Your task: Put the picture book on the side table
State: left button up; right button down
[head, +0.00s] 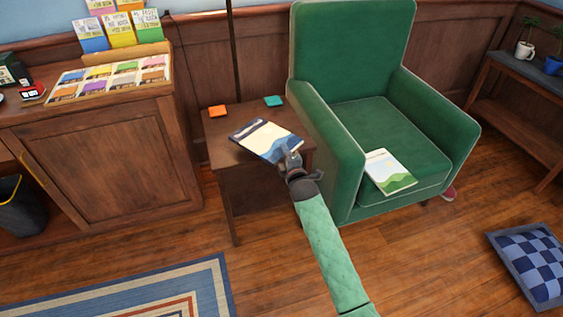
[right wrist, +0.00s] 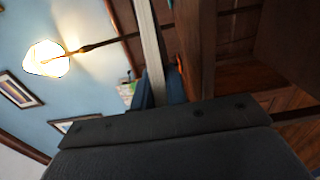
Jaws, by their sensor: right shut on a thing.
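The picture book (head: 266,139), with a blue, white and cream cover, is in the head view over the top of the brown wooden side table (head: 217,136). My right gripper (head: 289,160) is shut on the book's near edge, at the table's front right. The book lies roughly flat; I cannot tell whether it touches the tabletop. In the right wrist view the book (right wrist: 151,50) shows edge-on as a pale strip. A second book (head: 390,172) with green hills on its cover lies on the green armchair's seat. My left gripper is not in view.
An orange coaster (head: 217,111) and a teal coaster (head: 273,101) lie at the table's back. The green armchair (head: 352,48) stands close on the right, a wooden cabinet (head: 105,165) on the left. A thin dark pole (head: 233,50) rises behind the table.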

jog(key=shift+w+a+f, duration=0.2)
jog(key=shift+a+f, duration=0.1)
jog(key=shift+a, duration=0.25)
jog(key=shift+f, duration=2)
jog(key=shift+f, duration=0.1)
jog(key=c, duration=1.4)
grip_release()
